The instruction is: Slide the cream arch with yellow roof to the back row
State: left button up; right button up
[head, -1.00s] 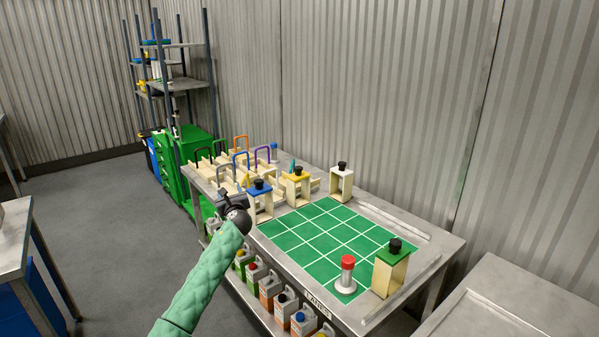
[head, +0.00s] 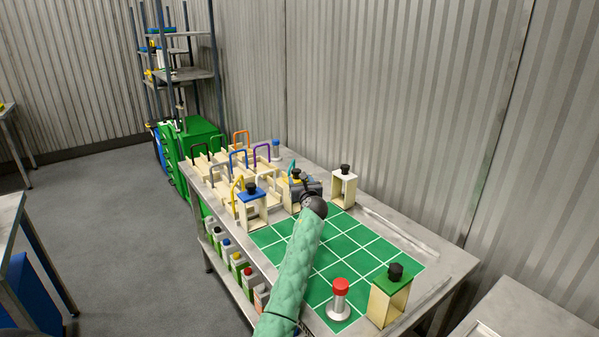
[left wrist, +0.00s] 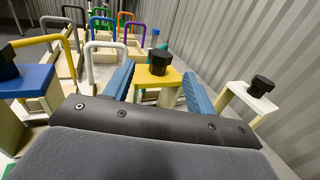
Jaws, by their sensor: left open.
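The cream arch with yellow roof and black knob (head: 297,174) stands just behind the far left part of the green grid, mostly hidden by my left gripper (head: 308,187). In the left wrist view its yellow roof (left wrist: 158,78) lies between the two blue fingers of my left gripper (left wrist: 160,84). The fingers are open, one on each side of the roof. I cannot tell whether they touch it. My right gripper is in neither view.
The blue-roofed arch (head: 251,206) stands close left of the yellow one, and the white-roofed arch (head: 344,187) to its right. A green-roofed arch (head: 388,296) and a red-topped post (head: 340,299) stand at the grid's near end. Handled cream trays (head: 222,168) fill the table's far end.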

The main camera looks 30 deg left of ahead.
aim_at(299, 173)
pick_arm(q)
jog(key=shift+w+a+r, duration=0.15)
jog(key=shift+w+a, duration=0.35)
jog(key=x, duration=0.2)
jog(key=p+x, duration=0.1)
jog(key=shift+w+a+f, duration=0.1)
jog(key=shift+w+f, duration=0.15)
jog(key=shift+w, duration=0.2)
jog(key=shift+w+a, duration=0.35)
jog(key=shift+a, duration=0.2)
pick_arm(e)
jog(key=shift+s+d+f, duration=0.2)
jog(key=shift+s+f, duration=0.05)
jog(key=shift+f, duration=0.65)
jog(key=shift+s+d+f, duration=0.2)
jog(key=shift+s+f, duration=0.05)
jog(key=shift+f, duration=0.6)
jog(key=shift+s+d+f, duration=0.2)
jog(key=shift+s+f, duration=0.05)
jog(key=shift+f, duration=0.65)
pick_arm(q)
jog(key=shift+c, duration=0.3)
